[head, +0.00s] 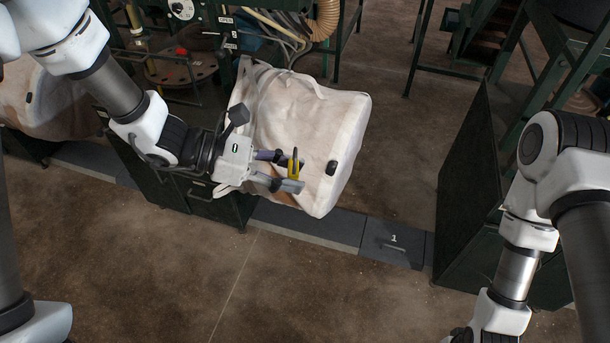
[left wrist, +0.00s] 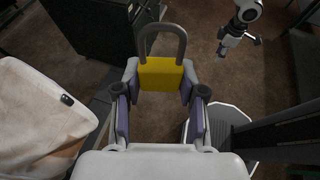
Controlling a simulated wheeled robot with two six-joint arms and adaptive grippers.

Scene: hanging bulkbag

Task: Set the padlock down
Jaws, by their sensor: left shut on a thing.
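The padlock (head: 293,167) has a yellow body and a grey shackle. My left gripper (head: 283,172) is shut on its body and holds it in front of the white bulk bag (head: 300,125). In the left wrist view the padlock (left wrist: 161,75) sits between the purple-padded fingers (left wrist: 160,88), shackle pointing away from the palm. My right arm comes down at the right of the head view.
Below the bag is a low dark grey plinth, with a panel marked 1 (head: 393,243) to its right. A dark green cabinet (head: 465,185) stands at the right. Another bag (head: 45,100) is at the far left. The brown floor in front is clear.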

